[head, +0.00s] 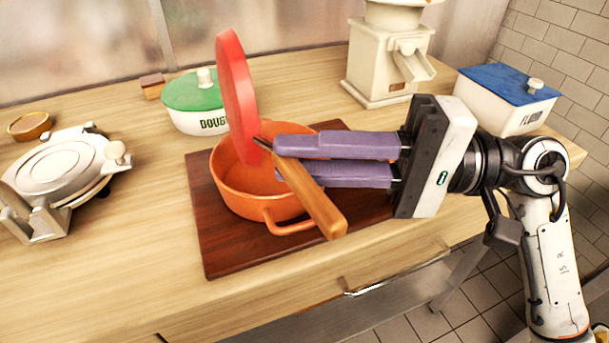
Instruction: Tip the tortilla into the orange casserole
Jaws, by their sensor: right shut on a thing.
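The orange casserole (235,193) stands open on a dark wooden board. A red pan (236,95) with a wooden handle (318,205) is tipped almost upright on edge above the casserole's back left part. Its lower edge is at or just inside the rim; I cannot tell if they touch. My right gripper (279,158), with purple fingers, comes in from the right over the casserole and is shut on the pan's handle. I do not see the tortilla; the pan's far side and part of the casserole's inside are hidden. My left gripper is not in view.
The dark board (225,245) lies under the casserole. A green-lidded dough pot (190,118) stands behind, a cream grinder (385,65) at the back, a blue-lidded flour box (505,105) at right, and a silver press (62,170) at left. The front left counter is clear.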

